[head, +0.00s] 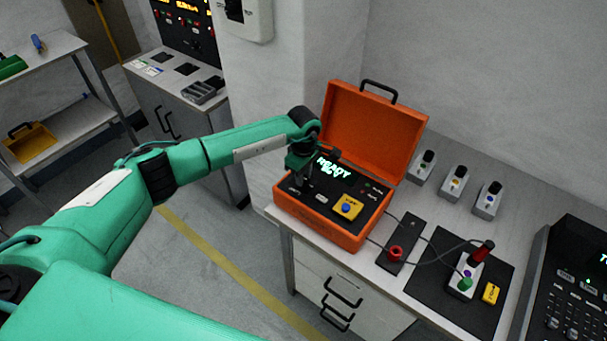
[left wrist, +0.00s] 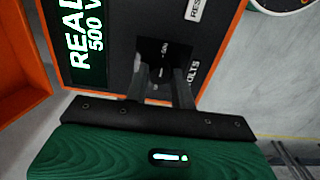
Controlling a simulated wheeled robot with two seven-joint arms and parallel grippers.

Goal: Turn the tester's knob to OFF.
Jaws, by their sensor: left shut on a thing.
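The tester is an open orange case (head: 316,226) with a black panel on the bench. Its display (head: 336,168) is lit and reads "READY" with a second line; in the left wrist view the display (left wrist: 85,40) shows "500 V". My left gripper (head: 303,182) is over the left part of the panel, pointing down. In the left wrist view its two fingers (left wrist: 160,88) are shut around the dark knob (left wrist: 160,60), with "500" legible close by. The knob's pointer and the OFF mark cannot be made out. My right gripper is not in view.
A yellow block with a blue button (head: 348,207) sits on the panel's right. Several small grey switch units stand behind. The raised lid (head: 370,130) stands behind the panel.

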